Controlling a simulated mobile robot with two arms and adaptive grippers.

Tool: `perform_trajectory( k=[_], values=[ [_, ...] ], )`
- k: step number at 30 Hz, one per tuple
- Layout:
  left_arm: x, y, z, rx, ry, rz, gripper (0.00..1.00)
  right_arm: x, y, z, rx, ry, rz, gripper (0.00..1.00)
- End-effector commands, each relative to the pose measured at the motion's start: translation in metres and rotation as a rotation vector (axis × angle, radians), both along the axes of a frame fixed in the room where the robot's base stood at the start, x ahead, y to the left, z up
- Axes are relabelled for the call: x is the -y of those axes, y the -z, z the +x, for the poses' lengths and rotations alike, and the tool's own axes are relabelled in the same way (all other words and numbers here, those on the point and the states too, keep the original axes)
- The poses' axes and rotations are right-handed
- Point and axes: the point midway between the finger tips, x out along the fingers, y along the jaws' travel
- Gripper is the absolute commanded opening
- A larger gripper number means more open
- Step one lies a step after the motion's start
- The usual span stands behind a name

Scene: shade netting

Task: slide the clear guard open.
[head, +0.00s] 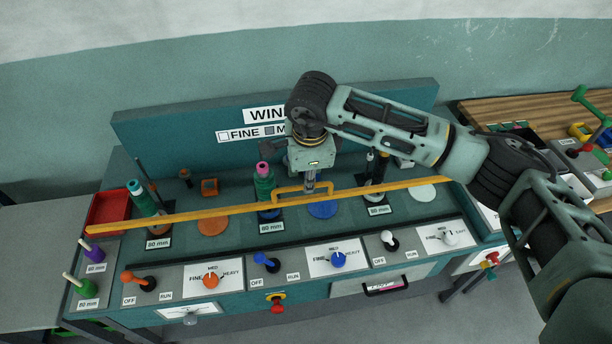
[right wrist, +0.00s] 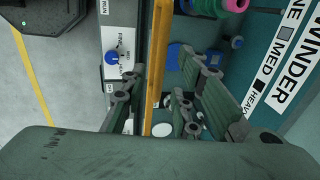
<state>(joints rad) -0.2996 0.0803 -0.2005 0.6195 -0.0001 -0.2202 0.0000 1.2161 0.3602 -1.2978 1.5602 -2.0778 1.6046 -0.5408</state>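The clear guard shows mainly as a long yellow bar (head: 180,218) across the front of the winder bench, with a raised yellow handle loop (head: 302,187) at its middle. Its see-through panel is hard to make out. My right gripper (head: 311,186) points down at the handle from above. In the right wrist view the yellow bar (right wrist: 157,70) runs between the spread fingers of the right gripper (right wrist: 166,82), which look open. I cannot tell whether they touch the handle. My left gripper is not in view.
Thread spools (head: 264,185) stand behind the bar. Knobs and switches (head: 338,259) line the front panel. A red bin (head: 108,212) is at the left end. A wooden table (head: 530,108) with tools stands at the right.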

Motion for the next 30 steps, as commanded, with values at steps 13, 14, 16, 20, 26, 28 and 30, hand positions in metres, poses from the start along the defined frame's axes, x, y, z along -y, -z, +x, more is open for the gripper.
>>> perform_trajectory(
  k=[13,14,16,20,26,28,30],
  values=[
    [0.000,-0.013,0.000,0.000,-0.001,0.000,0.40,-0.001,0.029,0.005,0.000,-0.002,0.003,0.28],
    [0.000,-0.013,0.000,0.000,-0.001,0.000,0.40,-0.001,0.029,0.005,0.000,-0.002,0.003,0.28],
    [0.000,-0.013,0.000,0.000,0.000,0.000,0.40,-0.001,0.028,0.005,0.000,-0.001,0.003,0.28],
    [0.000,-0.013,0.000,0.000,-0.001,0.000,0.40,-0.001,0.028,0.005,0.000,-0.001,0.003,0.16],
    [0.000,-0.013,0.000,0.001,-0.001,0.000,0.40,-0.001,0.028,0.005,-0.001,-0.001,0.003,0.00],
    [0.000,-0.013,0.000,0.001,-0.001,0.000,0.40,-0.001,0.028,0.005,-0.001,-0.001,0.003,0.00],
    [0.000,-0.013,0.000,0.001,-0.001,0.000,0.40,-0.001,0.028,0.005,-0.001,-0.001,0.003,0.00]
  ],
)
